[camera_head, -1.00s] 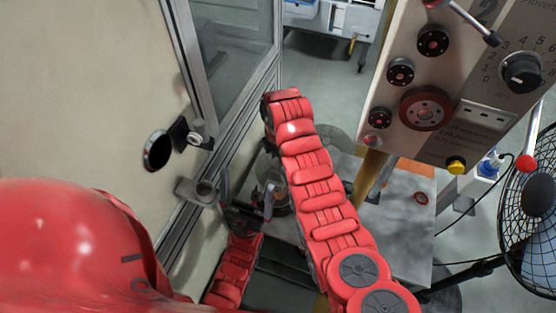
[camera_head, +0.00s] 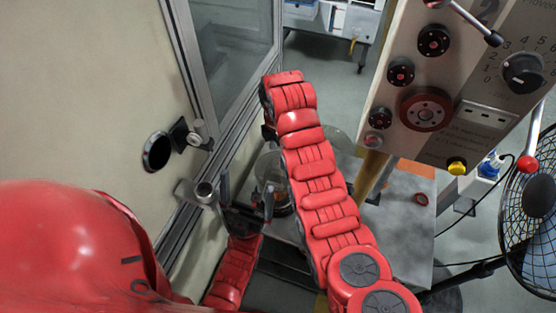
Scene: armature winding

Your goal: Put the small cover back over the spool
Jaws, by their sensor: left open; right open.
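My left gripper (camera_head: 246,192) is low left of centre, its dark fingers spread apart with nothing seen between them. A clear, rounded piece (camera_head: 266,168), perhaps the small cover, shows just behind its fingers. A dark round part with a coppery tint, perhaps the spool (camera_head: 282,204), sits beside the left gripper's right finger, partly hidden by my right arm. I cannot tell whether the clear piece is over it. My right gripper (camera_head: 268,132) is above and mostly hidden behind its own red arm; only a dark bit shows.
A clear round disc (camera_head: 338,144) shows right of my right arm. A grey table (camera_head: 400,225) bears a small red ring (camera_head: 421,199). A control panel (camera_head: 450,80) hangs at upper right, with a fan (camera_head: 535,225) below. A cream machine wall (camera_head: 90,110) with a metal bracket (camera_head: 197,190) closes the left.

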